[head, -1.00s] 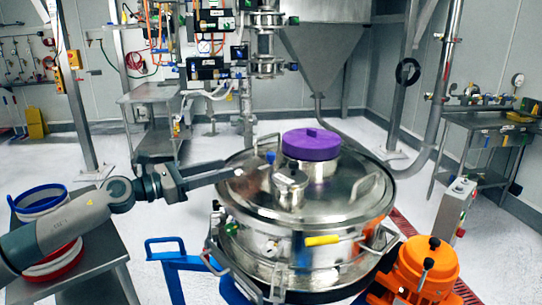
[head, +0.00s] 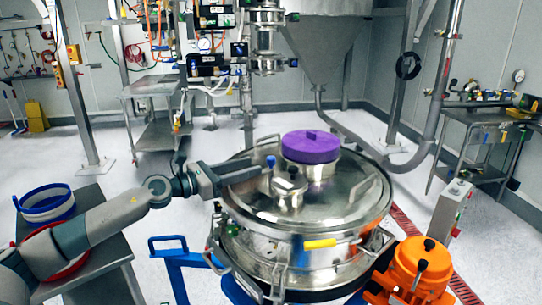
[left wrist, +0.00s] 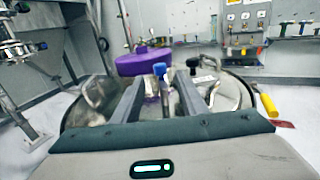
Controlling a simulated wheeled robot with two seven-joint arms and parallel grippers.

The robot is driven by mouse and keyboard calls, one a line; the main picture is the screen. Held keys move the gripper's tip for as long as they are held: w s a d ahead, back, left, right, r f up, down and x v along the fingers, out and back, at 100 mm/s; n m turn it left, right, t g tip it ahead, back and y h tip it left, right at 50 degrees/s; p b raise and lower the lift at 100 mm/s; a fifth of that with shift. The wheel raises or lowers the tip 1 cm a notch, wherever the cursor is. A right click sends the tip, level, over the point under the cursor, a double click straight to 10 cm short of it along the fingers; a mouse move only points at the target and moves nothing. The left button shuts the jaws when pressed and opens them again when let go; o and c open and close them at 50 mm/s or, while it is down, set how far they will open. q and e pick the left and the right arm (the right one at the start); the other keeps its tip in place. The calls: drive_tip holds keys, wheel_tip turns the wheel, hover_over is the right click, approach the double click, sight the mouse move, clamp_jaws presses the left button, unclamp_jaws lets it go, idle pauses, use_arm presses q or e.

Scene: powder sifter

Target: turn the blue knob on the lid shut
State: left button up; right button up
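The blue knob (head: 271,161) stands upright on a thin stem on the steel lid (head: 340,205) of the round sifter, beside a small steel cap and the purple cover (head: 311,147). My left gripper (head: 256,172) is over the left part of the lid, its fingertips just left of the knob. In the left wrist view the fingers (left wrist: 158,98) are spread apart, and the blue knob (left wrist: 160,69) shows in line with the gap between them. Nothing is seen held, and I cannot tell if a finger touches the stem. My right gripper is not in view.
A black knob (left wrist: 192,63) rises close to the blue one. An orange motor (head: 422,268) stands at the sifter's front right. A steel side table (head: 105,262) with a blue-rimmed white container (head: 47,203) is at the left. A steel hopper stands behind.

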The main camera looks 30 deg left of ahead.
sight(271, 157)
use_arm(q)
drive_tip(key=p+x, duration=0.3)
drive_tip(key=x, duration=0.4)
drive_tip(key=shift+r, duration=0.1)
drive_tip(key=shift+w+d+p, duration=0.35)
drive_tip(key=shift+w+p, duration=0.05)
drive_tip(key=shift+w, duration=0.2)
clamp_jaws()
